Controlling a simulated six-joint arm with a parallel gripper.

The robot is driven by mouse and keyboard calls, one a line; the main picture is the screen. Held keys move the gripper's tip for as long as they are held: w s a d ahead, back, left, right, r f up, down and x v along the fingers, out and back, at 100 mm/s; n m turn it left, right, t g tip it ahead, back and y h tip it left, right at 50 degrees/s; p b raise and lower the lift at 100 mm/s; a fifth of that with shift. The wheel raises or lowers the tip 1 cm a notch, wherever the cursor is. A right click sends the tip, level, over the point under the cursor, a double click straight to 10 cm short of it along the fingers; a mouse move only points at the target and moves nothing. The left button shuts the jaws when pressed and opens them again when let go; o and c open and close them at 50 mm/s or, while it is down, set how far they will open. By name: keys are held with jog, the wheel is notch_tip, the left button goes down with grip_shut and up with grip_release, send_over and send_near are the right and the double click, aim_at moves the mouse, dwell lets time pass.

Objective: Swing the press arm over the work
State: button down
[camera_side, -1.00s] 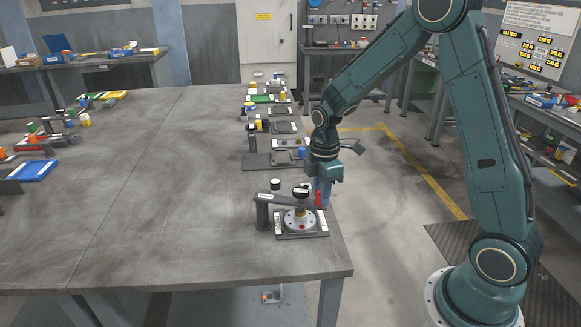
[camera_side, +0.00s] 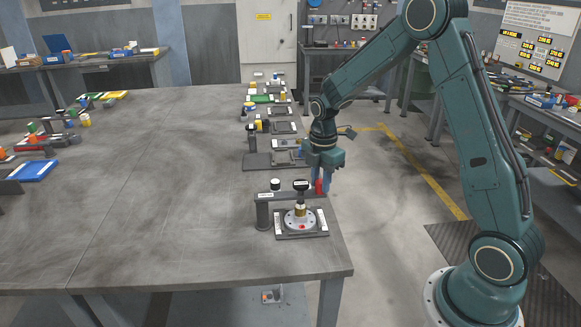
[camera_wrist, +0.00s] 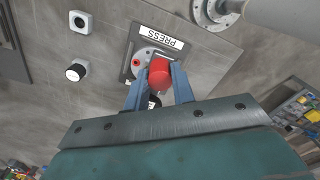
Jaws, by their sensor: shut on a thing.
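The press arm (camera_side: 283,193) is a dark grey bar with a pale label, running right from a dark post (camera_side: 262,213). My gripper (camera_side: 320,185) is shut on the red handle (camera_side: 319,188) at the bar's right end. In the wrist view, my blue fingers (camera_wrist: 160,85) are on either side of the red handle (camera_wrist: 160,72). A black knob (camera_side: 301,185) stands at the bar, above a brass-coloured piece (camera_side: 300,210). Below lies a round pale disc (camera_side: 293,222) on a dark plate (camera_side: 316,233). The wrist view shows the plate's PRESS label (camera_wrist: 159,42).
A white-topped black button (camera_side: 275,185) stands behind the bar. Several dark plates and fixtures (camera_side: 284,128) line the table's right edge further back. The middle of the table (camera_side: 170,190) is clear. The table's front edge is near the press.

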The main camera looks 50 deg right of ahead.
jog(key=c, duration=1.3)
grip_release()
jog(key=shift+w+d+r, duration=0.1)
jog(key=shift+w, duration=0.1)
jog(key=shift+o, duration=0.7)
jog(key=shift+s, duration=0.1)
notch_tip(320, 180, up, 14)
